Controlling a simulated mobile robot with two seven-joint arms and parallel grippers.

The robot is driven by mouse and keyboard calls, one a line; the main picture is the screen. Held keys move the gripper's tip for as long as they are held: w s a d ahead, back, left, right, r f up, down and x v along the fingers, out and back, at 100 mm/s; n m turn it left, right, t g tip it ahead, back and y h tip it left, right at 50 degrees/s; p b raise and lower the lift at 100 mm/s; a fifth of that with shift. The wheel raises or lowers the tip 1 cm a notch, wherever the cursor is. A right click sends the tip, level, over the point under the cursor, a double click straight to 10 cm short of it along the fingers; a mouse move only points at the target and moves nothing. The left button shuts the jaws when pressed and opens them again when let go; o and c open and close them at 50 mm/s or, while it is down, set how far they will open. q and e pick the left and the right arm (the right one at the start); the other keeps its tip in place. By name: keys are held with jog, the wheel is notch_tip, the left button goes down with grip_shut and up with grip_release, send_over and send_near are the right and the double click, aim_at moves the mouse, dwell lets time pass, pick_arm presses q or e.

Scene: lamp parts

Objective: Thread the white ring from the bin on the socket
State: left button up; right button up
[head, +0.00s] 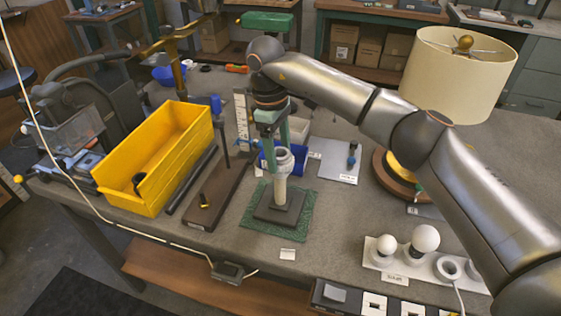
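The white socket (280,187) stands upright on a dark square base (279,208) on a green mat, at the middle of the table. A pale round rim (284,157) shows at its top; I cannot tell whether this is the white ring or part of the socket. My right gripper (273,142) points down at the socket's top, its green fingers close to the rim. Its fingertips are small and partly overlap the socket, so its opening is unclear. My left gripper is not in view.
A yellow bin (165,155) with a dark item stands at left, beside a brown board (215,192). A lamp with a cream shade (458,75) stands back right. A white bulb tray (400,262) lies front right. The table's front edge is close to the mat.

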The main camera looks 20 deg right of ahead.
jog(key=o, duration=0.3)
jog(key=shift+a+f, duration=0.1)
jog(key=shift+f, duration=0.15)
jog(key=shift+r, duration=0.1)
jog(key=shift+n, duration=0.8)
jog(key=n, duration=0.5)
jog(key=shift+s+t, duration=0.1)
jog(key=shift+t, duration=0.3)
jog(key=n, duration=0.4)
jog(key=shift+n+t+b, duration=0.3)
jog(key=shift+n+b, duration=0.05)
jog(key=shift+n, duration=0.05)
jog(key=shift+s+n, duration=0.1)
jog(key=shift+n, duration=1.1)
